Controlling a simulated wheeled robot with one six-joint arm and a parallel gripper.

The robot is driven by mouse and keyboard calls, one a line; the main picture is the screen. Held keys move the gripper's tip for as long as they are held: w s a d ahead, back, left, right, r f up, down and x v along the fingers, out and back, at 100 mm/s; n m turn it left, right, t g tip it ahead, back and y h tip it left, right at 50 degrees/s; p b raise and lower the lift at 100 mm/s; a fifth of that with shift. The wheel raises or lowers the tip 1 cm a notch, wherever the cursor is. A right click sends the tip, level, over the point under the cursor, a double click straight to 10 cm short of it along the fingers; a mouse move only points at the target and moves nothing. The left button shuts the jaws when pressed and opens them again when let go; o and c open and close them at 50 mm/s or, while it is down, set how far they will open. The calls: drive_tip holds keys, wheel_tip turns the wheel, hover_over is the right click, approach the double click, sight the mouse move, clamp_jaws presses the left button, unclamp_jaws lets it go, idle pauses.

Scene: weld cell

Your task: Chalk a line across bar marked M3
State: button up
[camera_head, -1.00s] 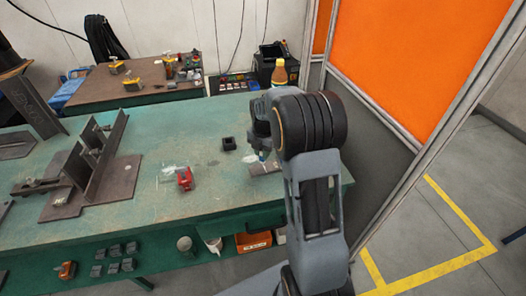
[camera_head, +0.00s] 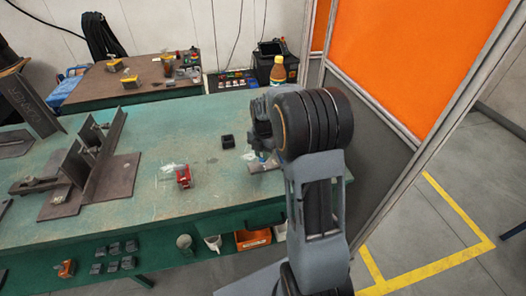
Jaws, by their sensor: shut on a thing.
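My gripper (camera_head: 262,153) is low over the right end of the green bench (camera_head: 130,218), partly hidden behind my own arm. It is shut on a small bluish piece, perhaps the chalk (camera_head: 263,157), whose tip is just above or touching a flat grey steel piece (camera_head: 260,168). The gap is too small to judge. The grey piece lies on the bench and is partly covered by my arm. I cannot read an M3 mark or make out a chalk line on it.
A small black square block (camera_head: 228,142) and a red clamp-like thing (camera_head: 183,177) stand left of my gripper. Welded steel plates (camera_head: 92,165) fill the bench's left side. An orange screen (camera_head: 430,50) rises at the right. The bench middle is mostly clear.

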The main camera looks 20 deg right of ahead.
sight(266, 170)
drive_tip(key=shift+s+f, duration=0.1)
drive_tip(key=shift+s, duration=0.35)
drive_tip(key=shift+s+a, duration=0.1)
drive_tip(key=shift+s, duration=0.3)
drive_tip(key=shift+s+a, duration=0.15)
drive_tip(key=shift+s, duration=0.5)
drive_tip(key=shift+r, duration=0.3)
wheel_tip(266, 170, up, 7)
drive_tip(key=p, duration=0.5)
drive_tip(key=shift+p, duration=0.4)
drive_tip(key=shift+f, duration=0.2)
